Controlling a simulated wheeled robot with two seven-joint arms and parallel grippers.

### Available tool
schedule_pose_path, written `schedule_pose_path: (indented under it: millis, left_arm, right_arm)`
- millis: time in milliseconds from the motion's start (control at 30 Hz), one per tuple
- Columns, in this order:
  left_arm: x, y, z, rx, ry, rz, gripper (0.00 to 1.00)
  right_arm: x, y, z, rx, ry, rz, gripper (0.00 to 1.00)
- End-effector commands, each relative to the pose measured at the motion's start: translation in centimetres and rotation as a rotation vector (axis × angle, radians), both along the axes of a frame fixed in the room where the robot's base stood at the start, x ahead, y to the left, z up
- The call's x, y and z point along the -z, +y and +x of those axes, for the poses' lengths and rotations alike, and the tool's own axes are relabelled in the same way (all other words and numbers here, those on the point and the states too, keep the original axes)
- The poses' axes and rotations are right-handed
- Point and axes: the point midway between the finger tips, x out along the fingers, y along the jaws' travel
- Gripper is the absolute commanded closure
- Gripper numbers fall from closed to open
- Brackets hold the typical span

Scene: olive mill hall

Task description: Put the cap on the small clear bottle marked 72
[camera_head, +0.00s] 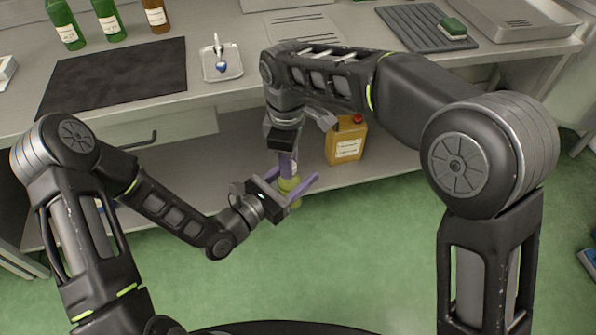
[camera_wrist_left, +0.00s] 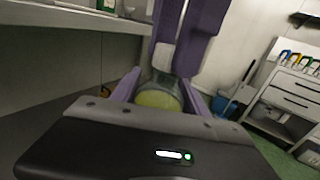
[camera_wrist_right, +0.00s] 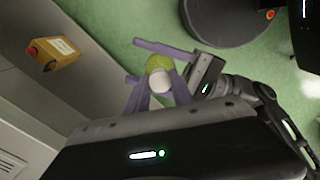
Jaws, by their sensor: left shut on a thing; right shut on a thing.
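My left gripper (camera_head: 297,186) is shut on a small clear bottle (camera_head: 289,184) with yellow-green contents, in the air in front of the bench. The bottle also shows between the purple fingers in the left wrist view (camera_wrist_left: 158,99). No marking on it is readable. My right gripper (camera_head: 288,165) comes down from above, shut on a white cap (camera_wrist_right: 159,82). In the right wrist view the cap lies in line with the bottle (camera_wrist_right: 158,62), at its top end. I cannot tell whether the cap touches the bottle's mouth or is seated on it.
A white tray (camera_head: 235,64) with a small blue-tipped tool, a dark mat (camera_head: 112,78) and several bottles stand on the bench. A yellow canister (camera_head: 346,142) with a red cap stands on the lower shelf behind my grippers. The green floor (camera_head: 330,260) in front is clear.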

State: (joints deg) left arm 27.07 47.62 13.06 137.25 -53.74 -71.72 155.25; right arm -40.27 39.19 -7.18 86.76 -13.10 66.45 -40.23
Motion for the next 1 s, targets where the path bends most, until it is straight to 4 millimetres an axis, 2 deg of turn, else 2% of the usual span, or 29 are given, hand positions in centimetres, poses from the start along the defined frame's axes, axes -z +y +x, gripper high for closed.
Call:
schedule_pose_path:
  millis: [300, 467, 500, 700, 800, 1000]
  left_arm:
    - [-0.08, -0.04, 0.00, 0.001, -0.002, -0.001, 1.00]
    - [-0.09, -0.04, 0.00, 0.001, -0.002, -0.001, 1.00]
    - [-0.09, -0.04, 0.00, 0.001, -0.002, -0.001, 1.00]
    - [-0.09, -0.04, 0.00, 0.001, -0.002, -0.001, 1.00]
    - [-0.09, -0.03, 0.00, 0.001, -0.002, -0.001, 1.00]
    - [-0.09, -0.03, 0.00, 0.001, -0.002, -0.001, 1.00]
  right_arm:
    - [0.05, 0.03, 0.00, 0.642, -0.002, -0.001, 1.00]
    - [0.05, 0.02, 0.01, 0.642, -0.001, -0.001, 1.00]
    - [0.05, 0.02, 0.01, 0.642, -0.001, -0.001, 0.69]
    - [0.04, 0.02, 0.00, 0.640, -0.001, -0.001, 0.52]
    - [0.04, 0.02, 0.00, 0.640, -0.001, -0.001, 0.47]
    - [0.03, 0.02, 0.00, 0.639, -0.001, -0.001, 0.47]
